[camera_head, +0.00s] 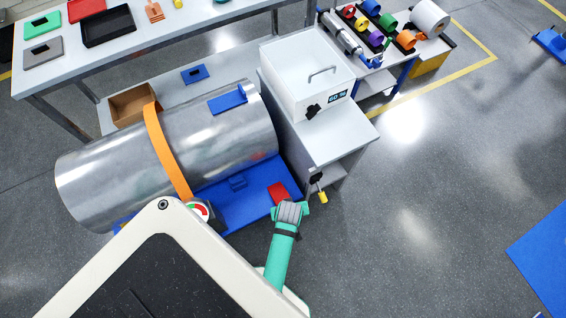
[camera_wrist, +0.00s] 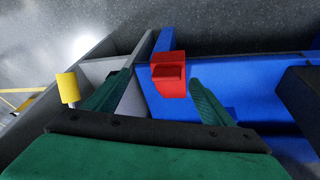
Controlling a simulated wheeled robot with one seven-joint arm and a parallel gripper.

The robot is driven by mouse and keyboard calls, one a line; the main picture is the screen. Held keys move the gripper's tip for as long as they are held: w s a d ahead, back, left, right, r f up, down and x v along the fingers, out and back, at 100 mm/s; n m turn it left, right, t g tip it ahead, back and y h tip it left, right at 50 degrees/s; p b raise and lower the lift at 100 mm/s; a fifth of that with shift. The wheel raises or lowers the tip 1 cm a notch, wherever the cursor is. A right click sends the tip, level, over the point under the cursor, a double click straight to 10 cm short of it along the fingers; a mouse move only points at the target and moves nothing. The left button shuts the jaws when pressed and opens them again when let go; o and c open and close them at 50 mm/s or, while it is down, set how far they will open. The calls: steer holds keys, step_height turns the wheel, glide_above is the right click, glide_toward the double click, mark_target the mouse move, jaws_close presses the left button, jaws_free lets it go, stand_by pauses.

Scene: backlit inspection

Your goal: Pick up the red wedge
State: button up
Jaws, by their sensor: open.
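The red wedge (camera_head: 277,191) lies on the blue cradle (camera_head: 232,205) near its right end, below the large metal cylinder. In the wrist view, the red wedge (camera_wrist: 169,80) shows a stepped face and sits at the blue cradle's (camera_wrist: 225,82) edge. My gripper (camera_head: 291,209) is beside the wedge, to its lower right in the head view. In the wrist view my gripper (camera_wrist: 160,78) has its two green fingers spread, with the wedge seen between them, nearer the right finger. Contact cannot be told.
The metal cylinder (camera_head: 175,155) with an orange strap (camera_head: 165,150) rests on the cradle. A grey cabinet (camera_head: 325,143) bearing a white box (camera_head: 306,80) stands just right of it. A yellow-tipped part (camera_head: 322,196) sticks out near my gripper. Open floor lies to the right.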

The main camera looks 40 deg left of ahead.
mark_target(281, 196)
steer(key=w+a+n+g, duration=0.1)
steer(key=w+a+n+g+h, duration=0.1)
steer(key=a, duration=0.1)
steer(key=a+r+n, duration=0.1)
steer(key=a, duration=0.1)
steer(key=shift+w+a+g+h, duration=0.2)
steer(key=shift+w+g+h, duration=0.1)
steer(key=shift+w+g, duration=0.1)
steer(key=shift+w+a+r, duration=0.1)
steer(key=shift+w+a, duration=0.05)
steer(key=shift+a, duration=0.15)
steer(key=shift+s+f, duration=0.2)
steer(key=shift+f, duration=0.2)
step_height(281, 196, down, 10)
steer(key=shift+r, duration=0.1)
steer(key=c, duration=1.4)
steer(key=shift+r, duration=0.1)
